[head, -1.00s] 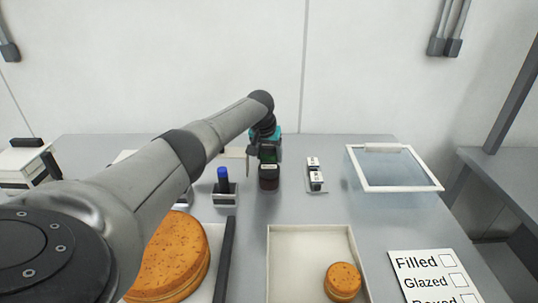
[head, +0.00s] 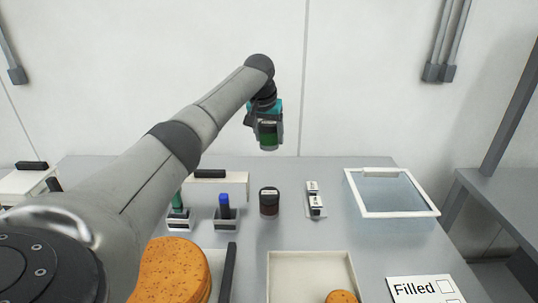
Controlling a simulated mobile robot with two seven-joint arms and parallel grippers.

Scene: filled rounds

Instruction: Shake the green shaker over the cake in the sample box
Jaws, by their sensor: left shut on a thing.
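My left gripper (head: 266,122) is shut on the green shaker (head: 268,136) and holds it upright in the air, above and behind the table's back row. Its fingers partly cover the shaker. The sample box (head: 311,263) appears to be the shallow cream tray at the front middle, cut by the lower picture edge. A small round orange-brown cake (head: 341,297) lies in its right front part, mostly cut off. The held shaker is well apart from this cake. My right gripper is not in view.
A dark-lidded jar (head: 269,202), a blue-topped tool in a stand (head: 225,208) and a green-topped one (head: 178,208) stand along the back. A larger cake (head: 171,270) is at front left. A glass-topped frame (head: 392,193) lies right, a checklist card (head: 421,289) front right.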

